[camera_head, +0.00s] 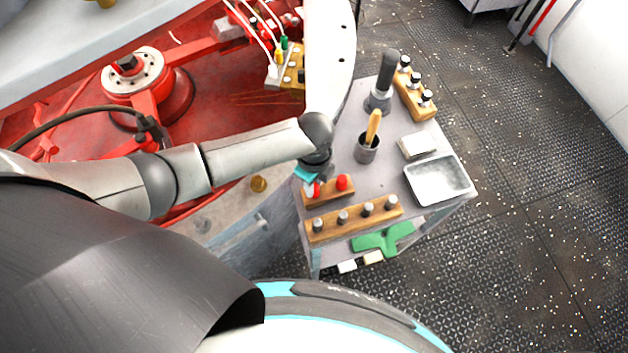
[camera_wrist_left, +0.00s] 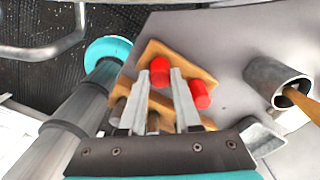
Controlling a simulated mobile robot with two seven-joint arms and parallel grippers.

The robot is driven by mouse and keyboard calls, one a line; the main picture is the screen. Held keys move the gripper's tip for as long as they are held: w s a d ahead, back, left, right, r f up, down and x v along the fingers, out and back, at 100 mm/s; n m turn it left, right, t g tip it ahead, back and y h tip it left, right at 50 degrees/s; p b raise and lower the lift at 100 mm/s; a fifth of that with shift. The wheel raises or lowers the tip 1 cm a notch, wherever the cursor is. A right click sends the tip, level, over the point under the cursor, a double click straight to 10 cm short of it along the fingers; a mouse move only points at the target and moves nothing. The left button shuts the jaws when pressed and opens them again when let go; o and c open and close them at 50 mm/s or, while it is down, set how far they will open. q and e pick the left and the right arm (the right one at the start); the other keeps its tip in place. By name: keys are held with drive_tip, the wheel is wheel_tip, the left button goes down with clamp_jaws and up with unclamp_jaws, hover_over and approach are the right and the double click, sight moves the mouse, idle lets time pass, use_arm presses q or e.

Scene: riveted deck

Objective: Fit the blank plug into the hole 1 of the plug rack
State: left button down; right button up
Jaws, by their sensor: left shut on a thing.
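My left gripper (camera_head: 314,185) reaches down over a short wooden plug rack (camera_head: 330,196) near the front of the grey cart. It is shut on a red-capped plug, apparently the blank plug, which shows between the fingertips in the left wrist view (camera_wrist_left: 159,72). Another red plug (camera_head: 342,182) stands upright in the rack to the right of the gripper; it also shows in the wrist view (camera_wrist_left: 200,95). More red shows low between the fingers. I cannot tell whether the held plug is in a hole or just above it. The right gripper is not in view.
A longer wooden rack (camera_head: 352,224) with several grey plugs stands in front. A cup with a yellow handle (camera_head: 366,150), a metal tray (camera_head: 440,180), a white block (camera_head: 417,145) and another rack (camera_head: 413,95) stand behind or right. Red machinery (camera_head: 215,80) lies left.

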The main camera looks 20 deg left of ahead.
use_arm(q)
drive_tip(key=c, duration=0.5)
unclamp_jaws()
drive_tip(key=shift+f, duration=0.1)
wheel_tip(320, 180, up, 15)
drive_tip(key=shift+r+p, duration=0.15)
drive_tip(key=shift+p, duration=0.75)
drive_tip(key=shift+s, duration=0.1)
